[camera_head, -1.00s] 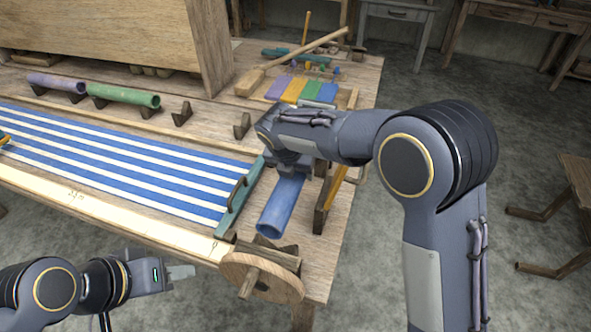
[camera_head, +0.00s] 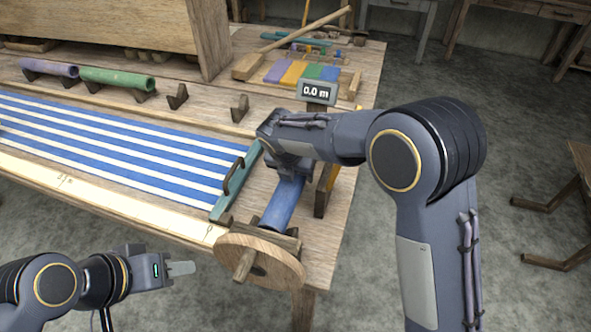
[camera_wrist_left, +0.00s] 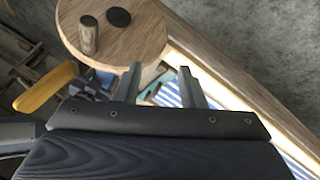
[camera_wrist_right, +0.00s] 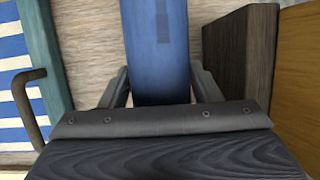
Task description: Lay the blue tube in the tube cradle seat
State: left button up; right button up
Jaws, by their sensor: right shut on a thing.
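The blue tube (camera_head: 285,203) is in my right gripper (camera_head: 292,175), near the right end of the loom. In the right wrist view the tube (camera_wrist_right: 156,40) runs between the two fingers, which are shut on it. Its near end is close to the wooden wheel; whether it touches anything there I cannot tell. Two dark cradle supports, one (camera_head: 177,96) and another (camera_head: 240,108), stand empty on the back rail, right of the green tube. My left gripper (camera_head: 181,268) is open and empty in front of the loom; its fingers stand apart in the left wrist view (camera_wrist_left: 160,85).
A purple tube (camera_head: 48,68) and a green tube (camera_head: 118,79) lie in cradles at the back left. The striped cloth (camera_head: 120,140) ends at a teal bar (camera_head: 237,182) with a handle. A wooden wheel (camera_head: 260,262) projects at the front. A display (camera_head: 316,92) reads 0.0 m.

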jog(key=o, duration=1.3)
jog(key=v, duration=0.8)
jog(key=shift+f, duration=0.1)
